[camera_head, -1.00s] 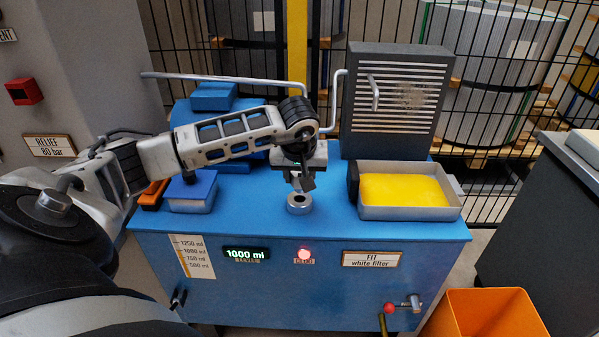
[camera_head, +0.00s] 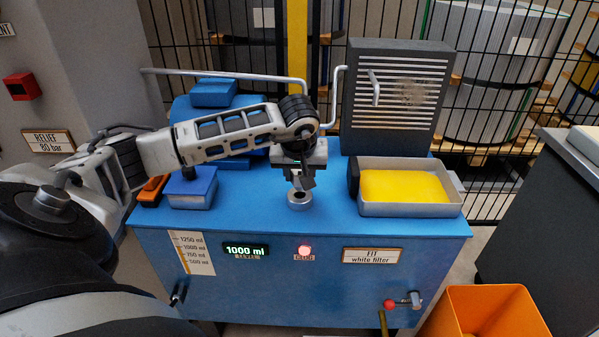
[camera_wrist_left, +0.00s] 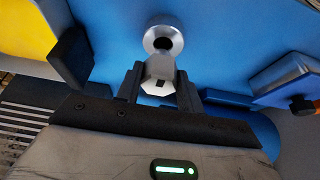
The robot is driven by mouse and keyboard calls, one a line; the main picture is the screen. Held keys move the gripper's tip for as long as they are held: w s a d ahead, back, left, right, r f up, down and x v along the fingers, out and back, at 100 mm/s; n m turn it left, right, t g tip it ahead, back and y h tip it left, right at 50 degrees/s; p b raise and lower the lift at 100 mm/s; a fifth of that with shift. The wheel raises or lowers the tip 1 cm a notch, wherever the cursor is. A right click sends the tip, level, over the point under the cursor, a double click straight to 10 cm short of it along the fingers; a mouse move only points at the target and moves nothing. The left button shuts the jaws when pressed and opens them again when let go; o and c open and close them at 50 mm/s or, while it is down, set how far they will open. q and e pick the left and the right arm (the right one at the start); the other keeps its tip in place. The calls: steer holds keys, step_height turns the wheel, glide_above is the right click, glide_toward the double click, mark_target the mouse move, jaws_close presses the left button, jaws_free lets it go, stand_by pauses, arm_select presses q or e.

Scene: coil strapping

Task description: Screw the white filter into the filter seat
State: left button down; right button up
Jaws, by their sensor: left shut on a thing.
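The filter seat is a silver ring with a dark hole (camera_head: 299,202) on the blue tank top in the head view. It also shows in the wrist view (camera_wrist_left: 162,34). My left gripper (camera_head: 301,180) points down just above and behind the seat. In the wrist view its fingers (camera_wrist_left: 160,85) are closed on a small pale, faceted piece with a dark slot (camera_wrist_left: 158,70), which seems to be the white filter. The piece overlaps the ring's near edge in that view. I cannot tell whether they touch. My right gripper is not in view.
A metal tray (camera_head: 410,211) with yellow contents stands right of the seat, a black block (camera_head: 353,178) at its left. A grey slatted panel (camera_head: 397,100) rises behind. A blue box (camera_head: 190,188) lies left. An orange bin (camera_head: 490,312) stands front right. Blue top in front is clear.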

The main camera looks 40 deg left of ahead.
mark_target(300, 185)
arm_select(q)
steer(key=shift+f, duration=0.2)
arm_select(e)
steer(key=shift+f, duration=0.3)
arm_select(q)
steer(key=shift+f+b, duration=1.35)
steer(key=shift+f, duration=0.15)
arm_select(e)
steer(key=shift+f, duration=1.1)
arm_select(q)
steer(key=c, duration=0.8)
jaws_free()
steer(key=shift+d+r, duration=0.1)
steer(key=shift+r, duration=0.25)
steer(key=p+v, duration=0.1)
steer(key=v, duration=1.4)
steer(key=shift+r+p, duration=0.1)
steer(key=shift+p, duration=0.25)
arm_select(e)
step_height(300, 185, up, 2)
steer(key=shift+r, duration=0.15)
